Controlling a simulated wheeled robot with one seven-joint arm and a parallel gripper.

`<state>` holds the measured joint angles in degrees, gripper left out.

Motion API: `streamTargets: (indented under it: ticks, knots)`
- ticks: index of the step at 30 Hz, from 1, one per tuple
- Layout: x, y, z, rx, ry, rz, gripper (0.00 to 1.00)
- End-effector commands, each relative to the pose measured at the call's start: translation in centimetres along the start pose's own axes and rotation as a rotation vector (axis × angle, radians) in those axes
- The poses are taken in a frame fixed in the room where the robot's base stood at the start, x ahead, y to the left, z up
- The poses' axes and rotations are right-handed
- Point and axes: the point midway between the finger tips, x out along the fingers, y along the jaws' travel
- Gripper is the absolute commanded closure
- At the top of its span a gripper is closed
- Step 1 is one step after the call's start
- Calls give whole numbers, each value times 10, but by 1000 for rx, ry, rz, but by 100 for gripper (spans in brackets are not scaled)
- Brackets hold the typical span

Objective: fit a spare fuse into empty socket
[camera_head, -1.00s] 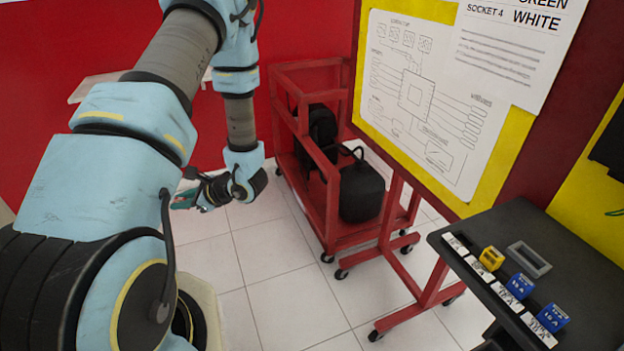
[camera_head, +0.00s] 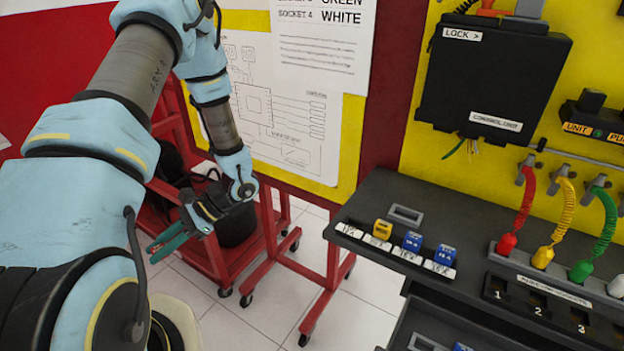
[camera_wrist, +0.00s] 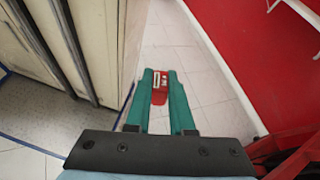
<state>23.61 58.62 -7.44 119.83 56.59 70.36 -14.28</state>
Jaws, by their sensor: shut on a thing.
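My gripper (camera_head: 158,250) has teal fingers and hangs left of the bench, over the floor. In the wrist view the fingers (camera_wrist: 162,78) are shut on a small red fuse (camera_wrist: 159,90) with a pale marking, held between the tips. On the bench a yellow fuse (camera_head: 382,229) and two blue fuses, one (camera_head: 412,241) left of the other (camera_head: 445,254), stand behind white labels. The leftmost label (camera_head: 349,230) has no fuse behind it. A lower part of the bench with a grey frame (camera_head: 426,342) is cut off below, so I cannot tell which socket is empty.
The dark bench (camera_head: 470,228) carries a row of red, yellow and green plugs (camera_head: 543,257) and numbered slots (camera_head: 538,300). A black control unit (camera_head: 490,80) hangs on the yellow wall. A red cart (camera_head: 215,260) stands behind my gripper.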

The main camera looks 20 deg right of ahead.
Motion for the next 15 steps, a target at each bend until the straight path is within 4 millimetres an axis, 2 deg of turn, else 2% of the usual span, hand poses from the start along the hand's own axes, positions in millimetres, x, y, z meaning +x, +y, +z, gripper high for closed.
streamTargets:
  ticks: [3, 5, 8, 11, 15]
  knots:
    - [-21, 47, 7, -91, -52, 240, 100]
    - [-36, 71, 9, -139, -77, 368, 100]
    - [-70, 110, 12, -220, -116, 584, 100]
    - [-112, 145, 14, -302, -151, 800, 100]
    - [-182, 182, 17, -414, -187, 1093, 100]
